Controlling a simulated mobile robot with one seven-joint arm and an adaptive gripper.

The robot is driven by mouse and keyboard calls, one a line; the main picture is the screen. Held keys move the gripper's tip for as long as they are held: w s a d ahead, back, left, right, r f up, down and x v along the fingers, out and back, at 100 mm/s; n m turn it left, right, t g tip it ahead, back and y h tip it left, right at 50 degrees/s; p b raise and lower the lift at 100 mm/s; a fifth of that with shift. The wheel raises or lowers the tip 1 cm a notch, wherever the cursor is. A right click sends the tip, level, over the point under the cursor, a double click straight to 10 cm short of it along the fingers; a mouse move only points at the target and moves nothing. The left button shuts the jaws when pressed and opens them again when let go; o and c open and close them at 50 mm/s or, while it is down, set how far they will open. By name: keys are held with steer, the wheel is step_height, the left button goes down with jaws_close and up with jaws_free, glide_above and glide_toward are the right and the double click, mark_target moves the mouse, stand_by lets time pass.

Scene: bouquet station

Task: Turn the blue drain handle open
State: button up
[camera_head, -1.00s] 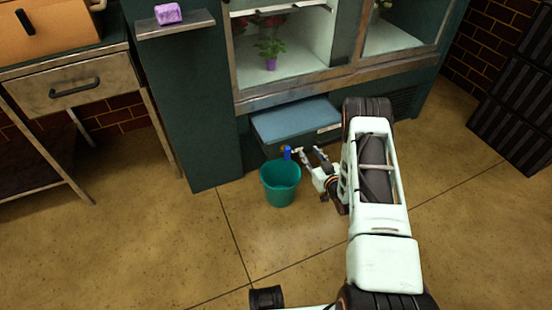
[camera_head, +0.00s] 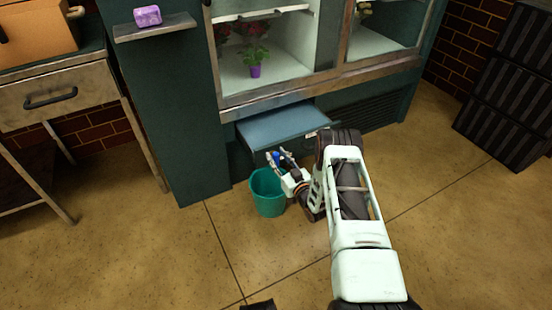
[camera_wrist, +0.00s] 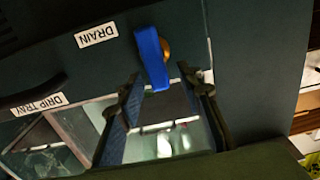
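In the head view my gripper (camera_head: 282,160) is at the small blue handle (camera_head: 276,156), under the front of the blue-grey drip tray (camera_head: 282,127). The fingers partly cover the handle there.
A teal bucket (camera_head: 267,195) stands on the floor just below my gripper. A DRIP TRAY label (camera_wrist: 39,104) is at left in the wrist view.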

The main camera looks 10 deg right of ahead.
steer(key=shift+w+a, duration=0.15)
steer(key=shift+w, duration=0.35)
jaws_close()
